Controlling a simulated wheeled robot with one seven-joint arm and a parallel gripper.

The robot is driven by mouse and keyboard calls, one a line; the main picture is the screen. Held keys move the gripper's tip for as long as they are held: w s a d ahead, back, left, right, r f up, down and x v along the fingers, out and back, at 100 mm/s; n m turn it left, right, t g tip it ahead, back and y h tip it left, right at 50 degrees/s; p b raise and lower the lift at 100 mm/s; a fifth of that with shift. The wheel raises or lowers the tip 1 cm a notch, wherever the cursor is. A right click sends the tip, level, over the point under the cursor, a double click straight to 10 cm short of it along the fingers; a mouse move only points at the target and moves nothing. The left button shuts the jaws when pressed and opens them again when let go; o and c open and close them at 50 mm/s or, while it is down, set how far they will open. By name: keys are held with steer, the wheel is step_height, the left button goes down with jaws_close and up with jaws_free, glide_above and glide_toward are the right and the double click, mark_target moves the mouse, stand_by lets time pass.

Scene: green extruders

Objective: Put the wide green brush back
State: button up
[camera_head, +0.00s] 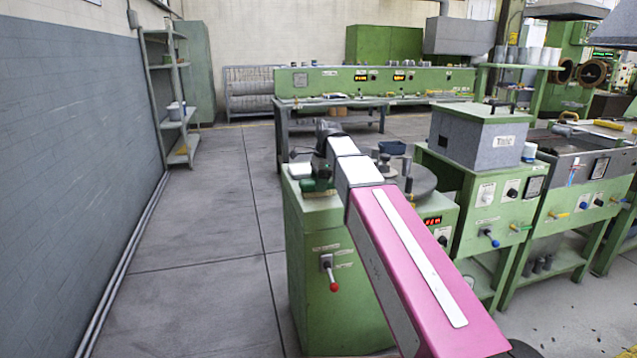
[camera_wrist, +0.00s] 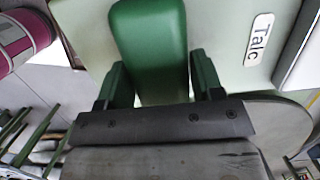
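The wide green brush (camera_wrist: 150,45) shows in the wrist view as a broad, smooth green block. It reaches up from between the two dark green fingers of my gripper (camera_wrist: 162,85). The fingers stand close along both its sides; whether they press on it, I cannot tell. Its lower end is hidden behind the gripper body. In the head view my gripper (camera_head: 318,180) is low over the left side of the near green cabinet's top (camera_head: 291,190). My pink arm hides much of that top.
A "Talc" label (camera_wrist: 260,38) lies on the pale green surface beside the brush. A round grey plate (camera_head: 422,180) is to the right on the cabinet. A grey box (camera_head: 478,135) stands on the bench further right. The floor at left (camera_head: 200,230) is clear.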

steer(key=shift+o, duration=1.1)
steer(key=v, duration=1.2)
steer(key=shift+r, duration=0.2)
steer(key=shift+a, duration=0.1)
